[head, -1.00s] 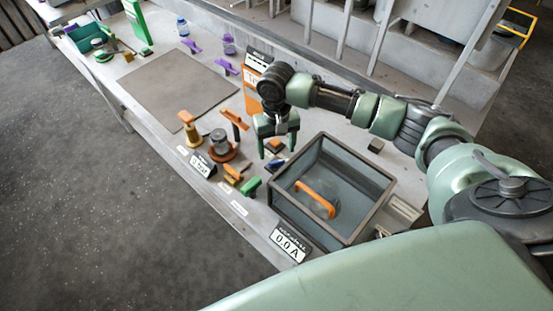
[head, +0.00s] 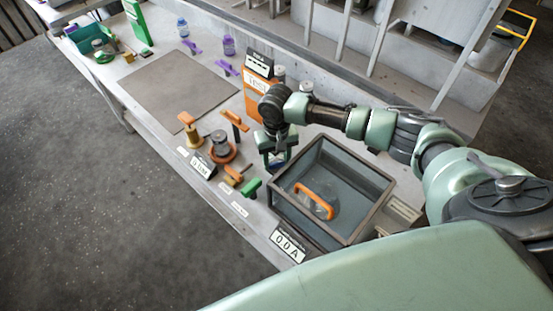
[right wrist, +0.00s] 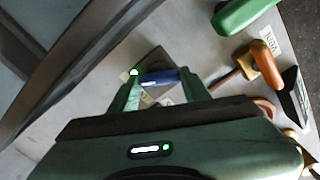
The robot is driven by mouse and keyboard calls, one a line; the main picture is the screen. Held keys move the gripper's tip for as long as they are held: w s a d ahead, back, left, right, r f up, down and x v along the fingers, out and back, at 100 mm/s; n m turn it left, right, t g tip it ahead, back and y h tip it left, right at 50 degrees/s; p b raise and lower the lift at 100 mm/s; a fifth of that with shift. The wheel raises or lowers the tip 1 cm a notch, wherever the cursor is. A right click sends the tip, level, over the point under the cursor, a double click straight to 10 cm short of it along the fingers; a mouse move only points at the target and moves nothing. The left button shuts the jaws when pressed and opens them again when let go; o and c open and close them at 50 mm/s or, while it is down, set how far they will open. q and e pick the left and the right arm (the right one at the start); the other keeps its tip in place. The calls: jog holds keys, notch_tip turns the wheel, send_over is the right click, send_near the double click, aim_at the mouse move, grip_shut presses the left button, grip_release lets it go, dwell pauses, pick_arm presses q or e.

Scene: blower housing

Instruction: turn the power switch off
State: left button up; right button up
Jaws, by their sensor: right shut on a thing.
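My right gripper (head: 276,162) is low over the bench, left of the glass-walled tank. In the right wrist view (right wrist: 160,84) its two fingers stand on either side of a small blue lever (right wrist: 158,76), and the gripper is shut on it. The lever sits on a dark base with a pale label beside it; I take it to be the power switch. In the head view the gripper mostly hides this lever. Whether it stands at on or off cannot be read. My left gripper is not in view.
The tank (head: 352,164) with an orange handle (head: 314,201) inside stands close right of the gripper. A green handle (head: 251,188) and an orange-yellow handle (head: 233,174) are close left. The display (head: 288,246) reads 0.0 A. The grey mat (head: 178,84) is clear.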

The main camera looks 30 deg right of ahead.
jog(key=shift+r+n+p, duration=0.2)
jog(key=shift+n+p, duration=0.85)
jog(key=shift+n, duration=0.15)
jog(key=n+p, duration=0.1)
jog(key=n, duration=0.1)
jog(key=shift+n+p, duration=0.3)
jog(key=n+p, duration=0.1)
jog(key=n, duration=0.2)
jog(key=shift+f+n, duration=0.1)
jog(key=shift+n, duration=0.2)
jog(key=shift+w+n+p, duration=0.1)
jog(key=shift+n+p, duration=0.35)
jog(key=shift+n, duration=1.25)
jog(key=o, duration=1.4)
jog(key=shift+c, duration=0.2)
